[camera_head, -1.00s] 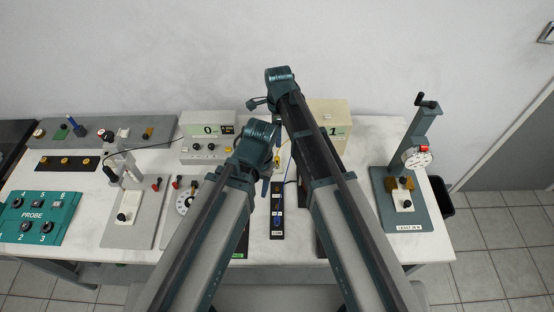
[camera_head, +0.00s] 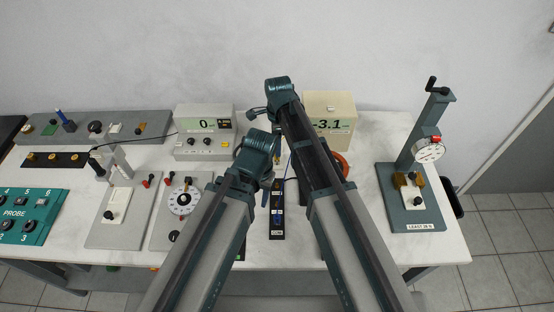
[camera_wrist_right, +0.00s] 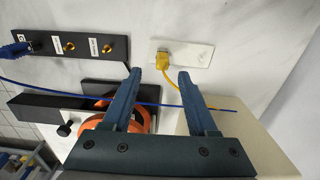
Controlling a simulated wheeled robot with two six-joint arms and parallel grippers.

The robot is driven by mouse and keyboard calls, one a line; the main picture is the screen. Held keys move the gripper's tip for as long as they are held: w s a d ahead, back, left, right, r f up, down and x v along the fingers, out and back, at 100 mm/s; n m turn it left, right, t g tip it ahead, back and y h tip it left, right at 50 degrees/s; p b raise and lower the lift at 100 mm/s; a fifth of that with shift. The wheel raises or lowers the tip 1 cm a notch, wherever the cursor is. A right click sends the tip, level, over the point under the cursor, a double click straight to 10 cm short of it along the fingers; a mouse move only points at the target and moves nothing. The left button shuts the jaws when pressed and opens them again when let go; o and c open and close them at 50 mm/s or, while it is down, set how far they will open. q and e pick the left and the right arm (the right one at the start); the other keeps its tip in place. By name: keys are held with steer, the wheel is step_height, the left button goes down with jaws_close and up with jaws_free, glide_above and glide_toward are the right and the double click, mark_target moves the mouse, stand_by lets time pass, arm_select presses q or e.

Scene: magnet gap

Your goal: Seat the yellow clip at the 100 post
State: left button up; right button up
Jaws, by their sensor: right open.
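The yellow clip (camera_wrist_right: 162,60) sits on a white plate (camera_wrist_right: 196,54) in the right wrist view, with its yellow lead trailing down to the right. My right gripper (camera_wrist_right: 160,73) is open. Its fingertips reach to either side of the clip's lower end in that picture; I cannot tell the depth between them. A black strip (camera_wrist_right: 82,62) with brass posts and white labels lies to the left, its labels too small to read. A blue clip (camera_wrist_right: 15,50) is at its left end. The strip also shows in the head view (camera_head: 277,222). My left gripper (camera_head: 266,193) is mostly hidden behind its wrist.
A blue cable (camera_wrist_right: 65,92) crosses behind the right fingers. An orange ring (camera_wrist_right: 139,121) lies close below them. A cream box (camera_head: 330,107) reads -3.1; a grey meter (camera_head: 205,124) reads 0. A dial stand (camera_head: 418,165) is at right, a teal probe box (camera_head: 25,215) at left.

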arm_select(q)
steer(key=shift+f+b, duration=2.6)
steer(key=shift+f, duration=0.1)
arm_select(e)
steer(key=shift+w+a+f, duration=0.1)
steer(key=shift+f, duration=1.25)
steer(key=shift+w+a+f, duration=0.1)
steer(key=shift+f, duration=1.2)
arm_select(q)
steer(key=shift+r, duration=0.1)
arm_select(e)
steer(key=shift+r, duration=0.1)
jaws_close()
